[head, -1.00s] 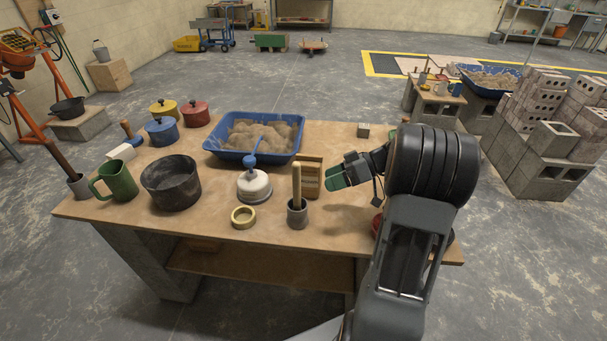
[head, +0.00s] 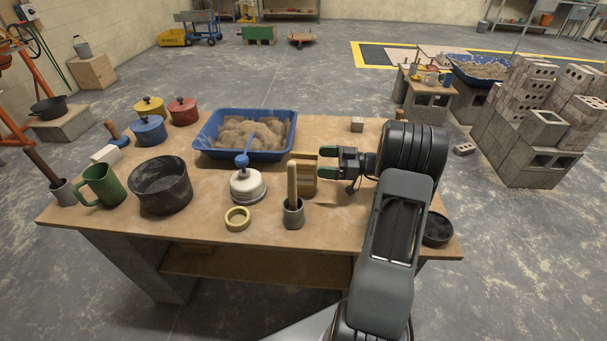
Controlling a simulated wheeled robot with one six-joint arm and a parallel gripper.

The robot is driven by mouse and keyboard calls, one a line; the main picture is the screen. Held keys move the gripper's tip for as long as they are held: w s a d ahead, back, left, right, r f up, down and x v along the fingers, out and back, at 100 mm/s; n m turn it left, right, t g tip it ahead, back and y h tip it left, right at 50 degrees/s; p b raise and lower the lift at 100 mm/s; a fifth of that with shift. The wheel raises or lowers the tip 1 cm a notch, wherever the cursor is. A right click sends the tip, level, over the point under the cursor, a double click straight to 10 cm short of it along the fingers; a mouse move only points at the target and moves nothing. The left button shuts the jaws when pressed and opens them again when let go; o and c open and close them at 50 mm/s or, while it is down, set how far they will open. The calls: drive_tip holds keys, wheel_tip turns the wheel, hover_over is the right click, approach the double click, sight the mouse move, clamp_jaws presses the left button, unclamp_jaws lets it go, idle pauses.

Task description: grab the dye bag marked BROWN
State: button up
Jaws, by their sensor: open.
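I cannot make out a bag marked BROWN in the head view; no lettering is readable. My gripper (head: 322,162) is open and empty above the right part of the wooden workbench (head: 345,225). A small wooden box (head: 303,173) stands just left of the fingertips. Whether they touch it, and what it contains, I cannot tell. My arm hides part of the bench's right side.
A blue sand tub (head: 245,154) sits behind. A black dish (head: 437,229) is right of my arm; a small block (head: 357,124) lies behind my gripper.

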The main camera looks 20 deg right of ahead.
sight(307, 162)
drive_tip(key=shift+s+p+x, duration=0.2)
drive_tip(key=shift+p+x, duration=0.6)
drive_tip(key=shift+x, duration=1.95)
drive_tip(key=shift+a+f, duration=0.15)
drive_tip(key=shift+f, duration=0.05)
clamp_jaws()
drive_tip(key=shift+r, duration=0.1)
